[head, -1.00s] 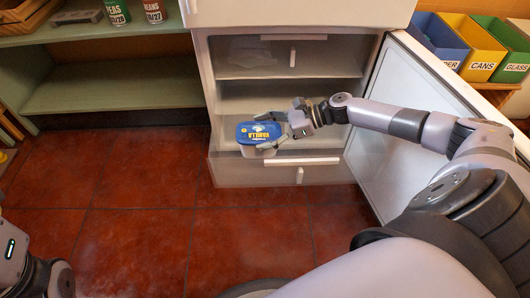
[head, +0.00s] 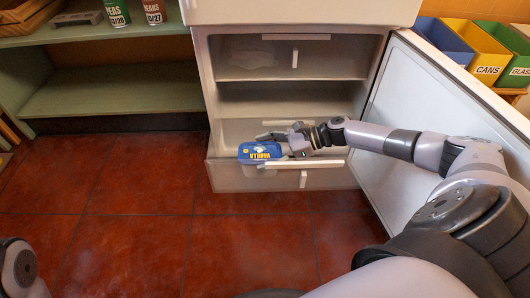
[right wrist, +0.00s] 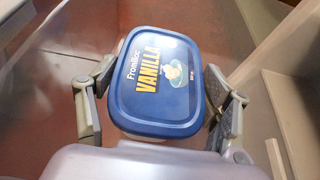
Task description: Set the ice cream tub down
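The ice cream tub (head: 259,152) has a blue lid with yellow "VANILLA" lettering. In the head view it is at the left part of the pulled-out lower freezer drawer (head: 232,177), its lid near the height of the drawer's front edge. My right gripper (head: 268,147) is around it from the right. In the right wrist view the tub (right wrist: 157,80) lies between the two spread fingers, with a narrow gap at the right finger. The gripper looks open. What lies under the tub is hidden. Only part of my left arm shows at the lower left; its gripper is out of view.
The freezer door (head: 440,120) stands open on the right, beside my right arm. Yellow and green bins (head: 478,53) stand beyond it. A green shelf (head: 115,95) with cans above is on the left. The red tiled floor in front is clear.

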